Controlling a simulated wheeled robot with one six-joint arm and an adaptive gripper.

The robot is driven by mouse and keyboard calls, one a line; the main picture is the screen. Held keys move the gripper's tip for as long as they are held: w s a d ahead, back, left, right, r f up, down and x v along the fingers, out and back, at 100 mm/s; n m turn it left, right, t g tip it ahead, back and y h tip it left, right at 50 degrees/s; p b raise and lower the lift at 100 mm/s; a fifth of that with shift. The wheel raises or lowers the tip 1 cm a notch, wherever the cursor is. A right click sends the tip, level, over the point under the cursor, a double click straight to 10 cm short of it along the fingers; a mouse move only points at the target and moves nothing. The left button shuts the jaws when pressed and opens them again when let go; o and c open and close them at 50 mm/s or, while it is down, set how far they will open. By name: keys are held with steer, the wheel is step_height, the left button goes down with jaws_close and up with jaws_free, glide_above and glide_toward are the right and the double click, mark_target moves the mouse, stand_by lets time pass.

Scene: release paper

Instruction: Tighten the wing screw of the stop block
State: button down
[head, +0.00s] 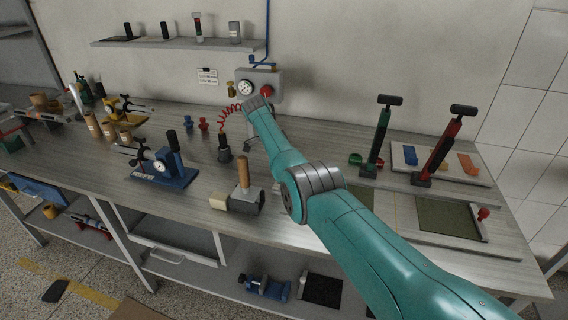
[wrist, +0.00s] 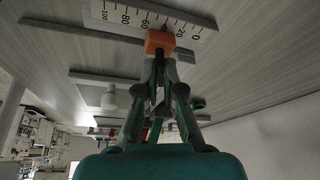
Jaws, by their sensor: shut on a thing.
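In the wrist view, my gripper (wrist: 159,58) has its fingertips closed together on a small orange piece (wrist: 158,40). The orange piece sits at the edge of a white scale plate (wrist: 112,14) with black numbers, near the 20 to 40 marks. I cannot tell whether it is the stop block itself or its wing screw; no separate screw wings show. In the head view my teal arm reaches over the bench, and the gripper and the orange piece cannot be made out behind it.
The bench (head: 325,140) carries a blue dial-gauge stand (head: 172,170), a wooden-handled tool (head: 243,175) and two tall lever tools (head: 380,135). A tray (head: 405,165) with coloured pieces lies at the right. A green mat (head: 448,218) lies at the right front. A shelf (head: 180,43) hangs above.

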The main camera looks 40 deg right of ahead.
steer(key=c, duration=1.3)
jaws_free()
steer(key=v, duration=1.2)
